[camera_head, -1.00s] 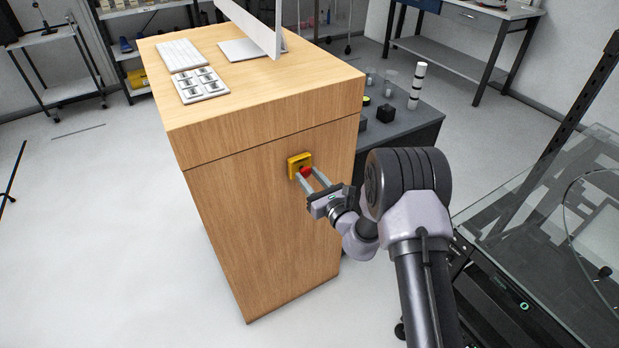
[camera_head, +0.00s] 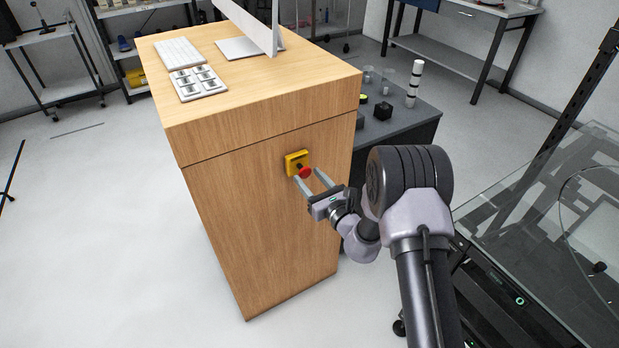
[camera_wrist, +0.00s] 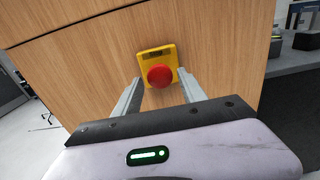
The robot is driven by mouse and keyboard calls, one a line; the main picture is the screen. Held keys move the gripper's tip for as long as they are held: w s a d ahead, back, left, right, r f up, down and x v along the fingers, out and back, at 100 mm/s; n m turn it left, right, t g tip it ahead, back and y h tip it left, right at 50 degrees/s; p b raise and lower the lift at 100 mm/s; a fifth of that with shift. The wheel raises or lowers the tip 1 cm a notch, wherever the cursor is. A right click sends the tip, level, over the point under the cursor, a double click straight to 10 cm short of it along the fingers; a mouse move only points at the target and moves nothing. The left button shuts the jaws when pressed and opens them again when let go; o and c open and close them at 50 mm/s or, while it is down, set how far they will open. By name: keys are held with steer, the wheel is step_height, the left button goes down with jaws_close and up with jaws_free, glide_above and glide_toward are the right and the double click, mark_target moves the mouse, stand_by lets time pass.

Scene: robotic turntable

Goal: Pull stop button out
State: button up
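The stop button (camera_head: 305,172) is a red round knob on a yellow box (camera_head: 293,161) fixed to the side of the wooden cabinet. The knob stands out from the box, with a dark stem showing behind it. In the wrist view the red knob (camera_wrist: 160,75) sits in front of the yellow box (camera_wrist: 156,56). My gripper (camera_head: 308,176) is open, its two grey fingers pointing at the box. In the wrist view the fingers lie to the left and right of the knob, with a gap on each side. Nothing is held.
The wooden cabinet (camera_head: 250,230) carries a keyboard (camera_head: 180,52), a switch panel (camera_head: 198,84) and a monitor. A dark bench (camera_head: 410,125) with small items stands behind it on the right. A glass-topped machine (camera_head: 545,230) is at right.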

steer(key=shift+o, duration=0.3)
steer(key=shift+r, duration=0.1)
steer(key=p+v, duration=0.2)
steer(key=v, duration=1.5)
steer(key=shift+d+p, duration=0.2)
steer(key=shift+p, duration=0.15)
steer(key=shift+s, duration=0.1)
